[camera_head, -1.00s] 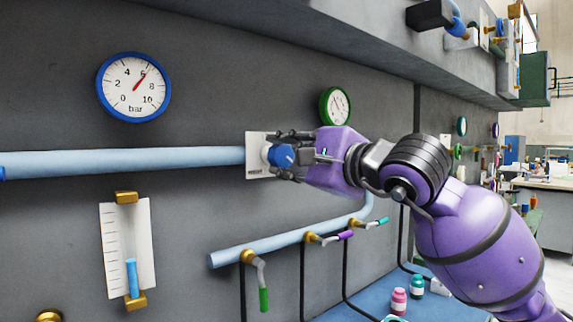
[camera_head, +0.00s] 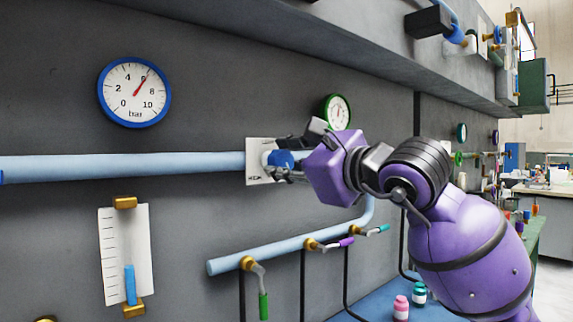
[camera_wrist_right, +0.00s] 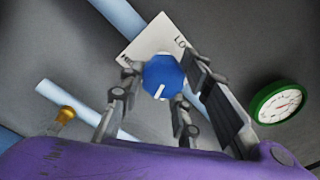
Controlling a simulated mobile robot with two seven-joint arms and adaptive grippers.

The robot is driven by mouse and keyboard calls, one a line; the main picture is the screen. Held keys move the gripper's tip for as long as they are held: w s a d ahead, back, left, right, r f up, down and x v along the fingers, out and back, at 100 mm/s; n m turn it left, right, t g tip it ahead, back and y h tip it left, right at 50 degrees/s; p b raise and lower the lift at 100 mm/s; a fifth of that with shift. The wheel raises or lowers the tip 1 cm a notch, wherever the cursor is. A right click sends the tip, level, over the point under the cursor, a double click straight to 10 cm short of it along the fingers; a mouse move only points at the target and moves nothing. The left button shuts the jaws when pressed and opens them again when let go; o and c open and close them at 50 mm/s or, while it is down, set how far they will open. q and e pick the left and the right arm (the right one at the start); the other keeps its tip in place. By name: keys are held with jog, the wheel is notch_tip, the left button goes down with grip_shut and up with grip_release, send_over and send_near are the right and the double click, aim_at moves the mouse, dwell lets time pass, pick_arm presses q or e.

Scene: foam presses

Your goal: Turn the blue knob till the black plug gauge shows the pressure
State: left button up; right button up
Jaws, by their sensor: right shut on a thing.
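The blue knob (camera_head: 280,159) sits on a white plate (camera_head: 258,176) on the grey wall, at the end of a light blue pipe. It also shows in the right wrist view (camera_wrist_right: 162,77), with a white mark on its face pointing down. My right gripper (camera_head: 284,158) is shut on the knob, with its fingers on either side of it (camera_wrist_right: 158,90). A blue-rimmed round gauge (camera_head: 135,92) marked bar has its red needle near 6. A green-rimmed gauge (camera_head: 336,110) is partly hidden by my gripper. I see no gauge with a black plug. My left gripper is not in view.
A horizontal light blue pipe (camera_head: 120,167) runs to the knob plate. Below are a level scale (camera_head: 112,262) and a lower pipe (camera_head: 290,246) with several small valves. A grey ledge (camera_head: 330,40) overhangs above. Small bottles (camera_head: 401,307) stand on a blue surface.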

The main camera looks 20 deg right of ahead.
jog(key=shift+a+f, duration=0.25)
jog(key=shift+f, duration=0.2)
jog(key=o, duration=1)
jog(key=shift+r, duration=0.1)
jog(key=shift+o, duration=0.3)
jog(key=shift+r, duration=0.1)
jog(key=shift+d+r, duration=0.1)
jog(key=shift+d, duration=0.05)
jog(key=v, duration=1.2)
